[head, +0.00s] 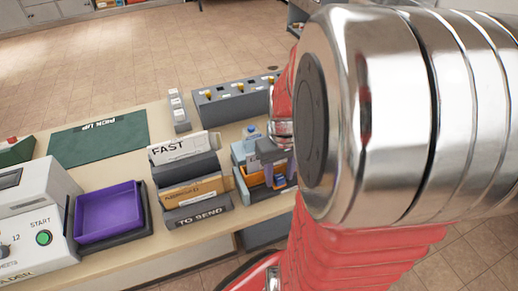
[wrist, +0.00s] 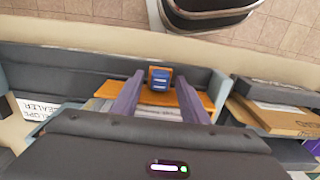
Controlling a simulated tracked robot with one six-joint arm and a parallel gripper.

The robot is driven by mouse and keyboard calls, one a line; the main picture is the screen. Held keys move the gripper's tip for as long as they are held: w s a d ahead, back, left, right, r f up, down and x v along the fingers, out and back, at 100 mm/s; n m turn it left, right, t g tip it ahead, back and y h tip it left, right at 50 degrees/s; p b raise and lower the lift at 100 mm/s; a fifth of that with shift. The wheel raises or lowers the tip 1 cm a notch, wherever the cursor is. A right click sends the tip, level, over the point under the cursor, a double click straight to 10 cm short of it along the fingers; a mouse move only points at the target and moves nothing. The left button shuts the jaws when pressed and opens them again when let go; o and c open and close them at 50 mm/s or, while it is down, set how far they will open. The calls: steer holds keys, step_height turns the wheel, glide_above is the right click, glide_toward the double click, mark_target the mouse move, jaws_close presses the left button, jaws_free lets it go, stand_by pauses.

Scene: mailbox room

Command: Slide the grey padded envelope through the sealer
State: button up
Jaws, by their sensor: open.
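The envelope sealer (wrist: 38,108) is a grey trough with blue ends and a label at its left in the wrist view. It stands at the desk's right end in the head view (head: 240,153). An orange piece (wrist: 188,98) with a small blue block (wrist: 160,80) shows in it. My gripper (wrist: 159,78) is open above the sealer, its two purple-grey fingers on either side of the blue block. I cannot tell whether they touch it. A pale grey strip (wrist: 158,112) shows between the fingers; I cannot tell whether it is the grey padded envelope, which I cannot otherwise identify.
A letter rack (head: 205,212) with brown envelopes (head: 190,190) stands left of the sealer in the head view. Farther left are a purple tray (head: 108,212) and a white machine (head: 35,215). A switch box (head: 235,103) stands behind. A green mat (head: 98,138) lies clear.

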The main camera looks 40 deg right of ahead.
jaws_close()
stand_by(0.4)
